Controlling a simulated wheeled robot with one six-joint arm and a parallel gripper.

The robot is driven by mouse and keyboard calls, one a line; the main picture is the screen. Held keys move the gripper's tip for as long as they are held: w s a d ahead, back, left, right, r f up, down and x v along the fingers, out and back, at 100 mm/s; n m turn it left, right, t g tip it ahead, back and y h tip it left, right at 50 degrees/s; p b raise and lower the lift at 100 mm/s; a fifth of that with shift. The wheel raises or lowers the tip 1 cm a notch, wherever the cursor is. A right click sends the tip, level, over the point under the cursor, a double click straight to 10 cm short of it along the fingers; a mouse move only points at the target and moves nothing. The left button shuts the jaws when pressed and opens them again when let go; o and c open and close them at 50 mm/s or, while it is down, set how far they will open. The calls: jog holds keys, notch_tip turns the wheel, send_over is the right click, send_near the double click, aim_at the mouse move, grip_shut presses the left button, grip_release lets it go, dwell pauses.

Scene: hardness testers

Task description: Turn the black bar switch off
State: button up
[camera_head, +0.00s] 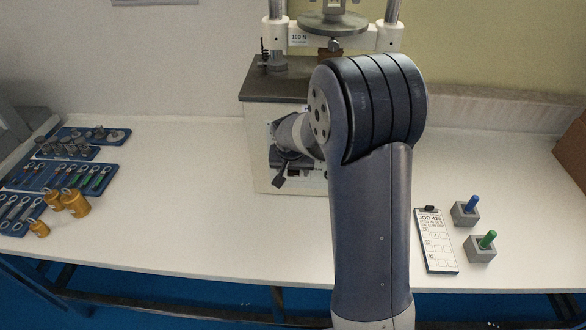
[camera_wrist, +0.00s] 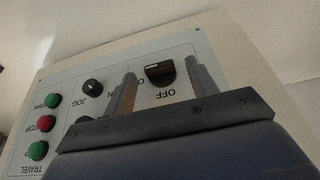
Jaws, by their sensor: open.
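The black bar switch (camera_wrist: 160,74) is on a pale control panel (camera_wrist: 80,72) in the wrist view. It has a small white mark near its upper left edge. The word OFF is printed beside it, and an O shows on its left, partly cut off by a finger. My gripper (camera_wrist: 161,66) is open, one finger on each side of the switch in the picture. I cannot tell whether either finger touches it. In the head view my gripper (camera_head: 281,166) is at the front of the hardness tester (camera_head: 262,120), and my arm hides the switch there.
The panel also carries a JOG knob (camera_wrist: 93,88), a red button (camera_wrist: 46,123) and green buttons (camera_wrist: 53,101). Blue trays of tools and brass weights (camera_head: 75,203) are at left on the white table (camera_head: 190,190). A clipboard (camera_head: 436,241) and two grey blocks with pegs are at right.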

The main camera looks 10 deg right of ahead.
jog(key=shift+c, duration=0.5)
jog(key=c, duration=0.9)
jog(key=shift+f, duration=0.1)
jog(key=h+b, duration=0.2)
jog(key=a+h+b, duration=0.1)
jog(key=b, duration=0.1)
jog(key=shift+w+f+n+g, duration=0.2)
jog(key=shift+f+n+g, duration=0.1)
jog(key=shift+n+g, duration=0.1)
jog(key=h+b, duration=0.2)
jog(key=h, duration=0.1)
jog(key=a+n+g+h+b, duration=0.1)
jog(key=h, duration=0.1)
jog(key=shift+w+f, duration=0.15)
jog(key=shift+f, duration=0.1)
jog(key=shift+w+a+f+n+g+h+b, duration=0.15)
jog(key=shift+f+n+h+b, duration=0.25)
jog(key=shift+h+b, duration=0.7)
jog(key=shift+s+a+f+n+g+h+b, duration=0.15)
jog(key=shift+n+h+b, duration=0.3)
jog(key=shift+h, duration=1.25)
jog(key=shift+w+a+f+n+g+h+b, duration=0.1)
jog(key=shift+f+n+h+b, duration=0.3)
jog(key=shift+h+b, duration=0.7)
jog(key=shift+d+r+h+p, duration=0.1)
jog(key=shift+h+p, duration=0.2)
jog(key=shift+h, duration=0.2)
